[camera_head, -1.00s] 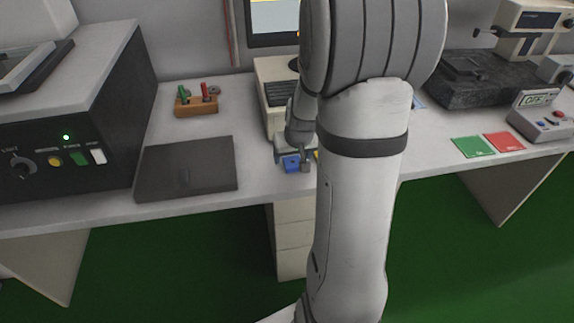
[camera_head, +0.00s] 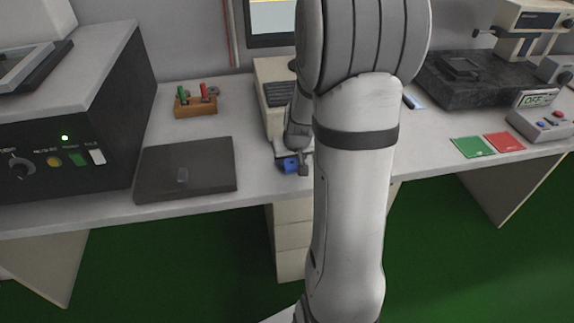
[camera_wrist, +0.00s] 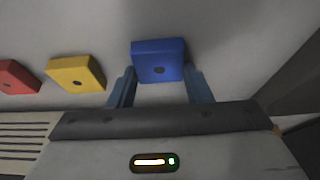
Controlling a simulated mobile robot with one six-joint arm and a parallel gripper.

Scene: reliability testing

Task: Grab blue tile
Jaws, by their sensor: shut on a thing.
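The blue tile (camera_wrist: 158,60) is a rounded square with a dark hole, at the top middle of the wrist view. My gripper (camera_wrist: 160,85) is shut on it, one finger at each side edge. In the head view the blue tile (camera_head: 290,165) shows at my gripper (camera_head: 292,160) near the table's front edge. Whether the tile touches the table is hard to tell.
A yellow tile (camera_wrist: 76,74) and a red tile (camera_wrist: 17,78) lie left of the blue one in the wrist view. A dark flat box (camera_head: 186,168) is left of my gripper. Green (camera_head: 472,147) and red (camera_head: 505,142) squares lie at right.

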